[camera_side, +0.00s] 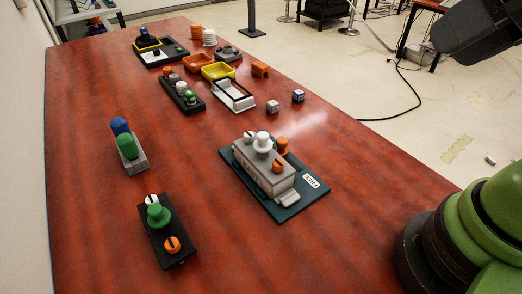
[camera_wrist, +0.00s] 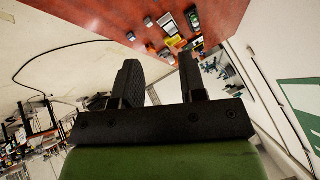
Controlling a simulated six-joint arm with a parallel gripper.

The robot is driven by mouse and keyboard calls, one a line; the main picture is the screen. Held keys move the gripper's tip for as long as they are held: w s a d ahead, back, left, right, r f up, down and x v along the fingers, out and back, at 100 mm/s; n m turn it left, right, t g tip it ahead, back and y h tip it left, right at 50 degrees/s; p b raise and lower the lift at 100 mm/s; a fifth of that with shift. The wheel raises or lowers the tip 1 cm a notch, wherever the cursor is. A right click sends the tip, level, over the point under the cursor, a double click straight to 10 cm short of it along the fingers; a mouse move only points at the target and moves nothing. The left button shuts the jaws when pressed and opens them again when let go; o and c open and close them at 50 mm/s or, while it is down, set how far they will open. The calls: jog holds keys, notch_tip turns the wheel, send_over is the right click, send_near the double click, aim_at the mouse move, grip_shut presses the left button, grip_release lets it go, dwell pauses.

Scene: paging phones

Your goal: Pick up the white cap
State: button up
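A white cap (camera_side: 262,141) sits upright on top of a grey block-shaped unit (camera_side: 262,172), beside a white knob with a dark slot (camera_side: 249,135) and an orange slotted knob (camera_side: 277,166). This unit stands on a dark teal board (camera_side: 304,191) near the middle of the table. My gripper (camera_wrist: 158,78) shows in the wrist view with its two black fingers apart and nothing between them. It is well away from the cap, and I cannot pick the cap out in the wrist view.
A black panel with a green cap (camera_side: 158,215) lies at the front left. A grey holder with blue and green caps (camera_side: 131,148) stands behind it. Orange and yellow trays (camera_side: 218,71), a white tray (camera_side: 234,96) and small cubes (camera_side: 272,106) are farther back.

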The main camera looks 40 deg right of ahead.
jog(key=shift+o, duration=0.3)
jog(key=shift+o, duration=1.2)
jog(key=n+g+h, duration=0.1)
jog(key=g+h, duration=0.1)
jog(key=g, duration=0.5)
send_over(263, 134)
jog(key=f, duration=1.6)
jog(key=shift+s+f, duration=0.15)
jog(key=shift+s, duration=0.05)
jog(key=shift+w+f, duration=0.2)
jog(key=shift+f, duration=2.9)
